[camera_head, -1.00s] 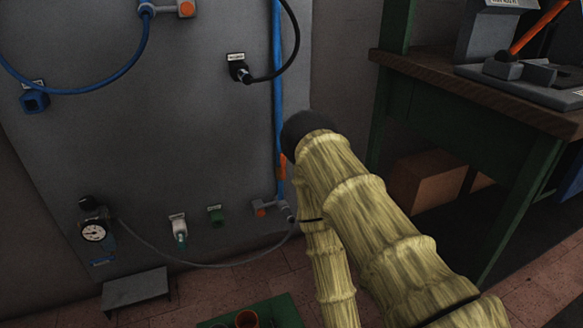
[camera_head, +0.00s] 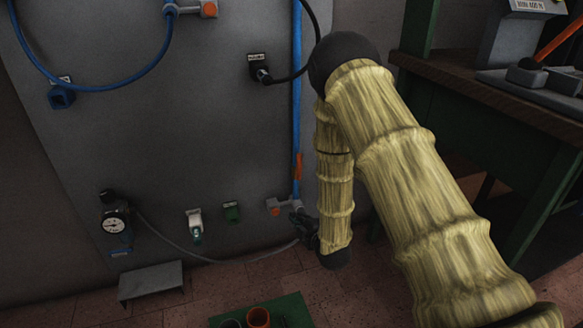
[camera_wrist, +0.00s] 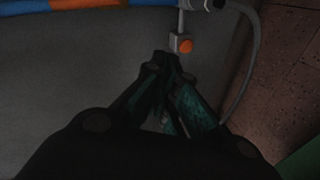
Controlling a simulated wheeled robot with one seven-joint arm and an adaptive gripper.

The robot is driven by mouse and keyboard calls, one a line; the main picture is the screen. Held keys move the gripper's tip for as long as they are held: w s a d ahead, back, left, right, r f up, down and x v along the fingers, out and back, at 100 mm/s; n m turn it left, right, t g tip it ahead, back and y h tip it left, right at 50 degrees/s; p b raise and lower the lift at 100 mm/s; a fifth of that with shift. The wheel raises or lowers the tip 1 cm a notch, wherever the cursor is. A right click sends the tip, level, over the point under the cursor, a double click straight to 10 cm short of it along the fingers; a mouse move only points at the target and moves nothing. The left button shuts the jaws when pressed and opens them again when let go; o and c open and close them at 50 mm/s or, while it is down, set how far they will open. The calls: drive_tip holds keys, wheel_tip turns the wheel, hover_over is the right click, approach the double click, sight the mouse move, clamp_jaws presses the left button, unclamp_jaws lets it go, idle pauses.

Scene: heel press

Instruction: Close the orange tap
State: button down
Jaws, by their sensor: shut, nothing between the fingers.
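An orange lever (camera_head: 298,166) lies along the vertical blue pipe (camera_head: 296,100) on the grey wall panel, near its lower end. Below it, a grey fitting with an orange end (camera_head: 276,210) sits at the pipe's foot. In the wrist view, the orange strip (camera_wrist: 88,3) shows along the pipe at the top edge, and the orange end (camera_wrist: 186,46) is just beyond my fingertips. My gripper (camera_wrist: 167,62) is shut and empty. In the head view, my dark gripper (camera_head: 297,217) is beside the pipe's foot, partly hidden by my arm. I cannot tell whether it touches the fitting.
A thin grey hose (camera_head: 215,262) runs from a gauge (camera_head: 114,226) to the pipe's foot. Another orange-ended fitting (camera_head: 208,9) is high on the panel. A small grey step (camera_head: 150,282) and a green tray (camera_head: 290,308) are below. A workbench (camera_head: 480,95) stands at right.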

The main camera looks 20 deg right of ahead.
sight(299, 167)
drive_tip(key=w+r+n+t+y, duration=0.1)
drive_tip(key=w+r+n+t, duration=0.2)
drive_tip(key=w+r, duration=0.3)
wheel_tip(299, 167, up, 4)
drive_tip(key=shift+n, duration=0.6)
drive_tip(key=shift+w, duration=0.1)
drive_tip(key=w+a+b, duration=0.2)
drive_tip(key=w+b, duration=0.2)
drive_tip(key=w, duration=0.6)
drive_tip(key=shift+s+d+b, duration=0.25)
drive_tip(key=shift+d+b, duration=0.1)
drive_tip(key=shift+d, duration=0.75)
drive_tip(key=shift+s+d+b, duration=0.2)
drive_tip(key=shift+d+b, duration=0.1)
drive_tip(key=shift+d, duration=0.75)
drive_tip(key=shift+w+r, duration=0.1)
